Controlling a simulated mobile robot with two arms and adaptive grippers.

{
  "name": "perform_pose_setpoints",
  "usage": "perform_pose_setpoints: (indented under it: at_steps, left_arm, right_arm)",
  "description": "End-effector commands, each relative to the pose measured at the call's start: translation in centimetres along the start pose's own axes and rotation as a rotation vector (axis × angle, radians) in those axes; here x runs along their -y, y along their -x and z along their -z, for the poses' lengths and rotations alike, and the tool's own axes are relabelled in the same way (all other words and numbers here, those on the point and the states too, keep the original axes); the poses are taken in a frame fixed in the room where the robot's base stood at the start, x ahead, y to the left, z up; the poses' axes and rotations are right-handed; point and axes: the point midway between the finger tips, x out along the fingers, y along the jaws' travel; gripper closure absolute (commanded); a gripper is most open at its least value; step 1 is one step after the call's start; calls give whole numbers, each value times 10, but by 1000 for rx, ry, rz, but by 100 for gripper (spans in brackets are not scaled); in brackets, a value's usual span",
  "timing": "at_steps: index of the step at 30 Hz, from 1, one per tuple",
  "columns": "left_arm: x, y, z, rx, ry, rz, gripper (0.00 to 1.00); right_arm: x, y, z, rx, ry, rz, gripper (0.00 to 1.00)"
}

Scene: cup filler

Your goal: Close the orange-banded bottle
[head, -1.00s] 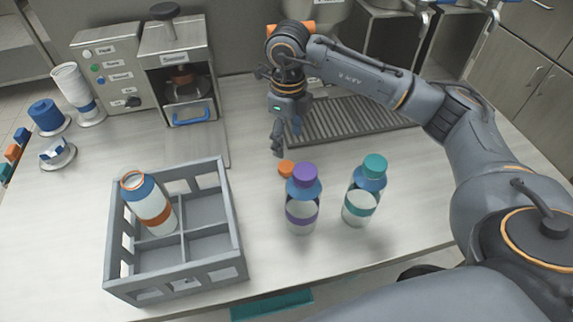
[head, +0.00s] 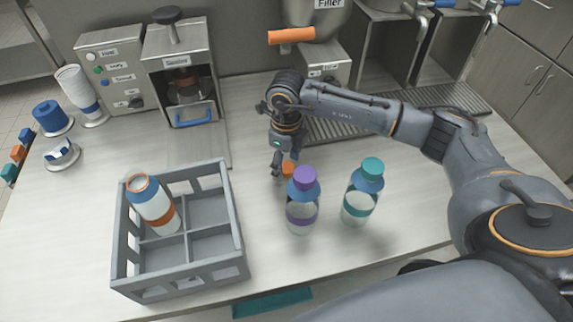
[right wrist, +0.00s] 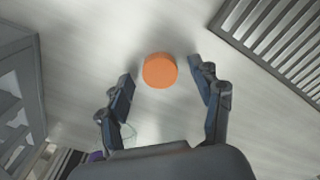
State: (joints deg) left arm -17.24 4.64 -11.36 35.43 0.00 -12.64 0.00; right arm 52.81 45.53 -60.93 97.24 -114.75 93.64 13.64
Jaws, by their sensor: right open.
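The orange-banded bottle (head: 152,205) leans in the back left compartment of the grey crate (head: 238,240). Its top is uncapped and shows an orange-rimmed mouth. An orange cap (head: 288,168) lies on the counter behind the purple-capped bottle; it also shows in the right wrist view (right wrist: 160,70). My right gripper (head: 279,172) is low over the counter at the cap. In the right wrist view its two fingers (right wrist: 168,88) are open, one on each side of the cap, with a gap on both sides. My left gripper is not in view.
A purple-capped bottle (head: 302,205) and a teal-capped bottle (head: 362,195) stand upright close to the cap. A drip grate (head: 340,130) and the filler (head: 318,62) are behind.

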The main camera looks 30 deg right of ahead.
Motion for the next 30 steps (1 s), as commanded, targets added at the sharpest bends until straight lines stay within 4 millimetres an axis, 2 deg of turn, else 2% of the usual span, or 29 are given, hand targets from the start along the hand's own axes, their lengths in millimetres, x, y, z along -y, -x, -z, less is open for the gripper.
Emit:
perform_pose_setpoints:
  at_steps: [11,18,30]
  left_arm:
    - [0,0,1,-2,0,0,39]
    - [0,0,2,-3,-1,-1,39]
    - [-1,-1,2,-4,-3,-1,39]
  right_arm:
    - [0,-4,0,2,0,1,35]
    - [0,-3,0,2,0,1,72]
    - [0,2,-1,3,0,1,72]
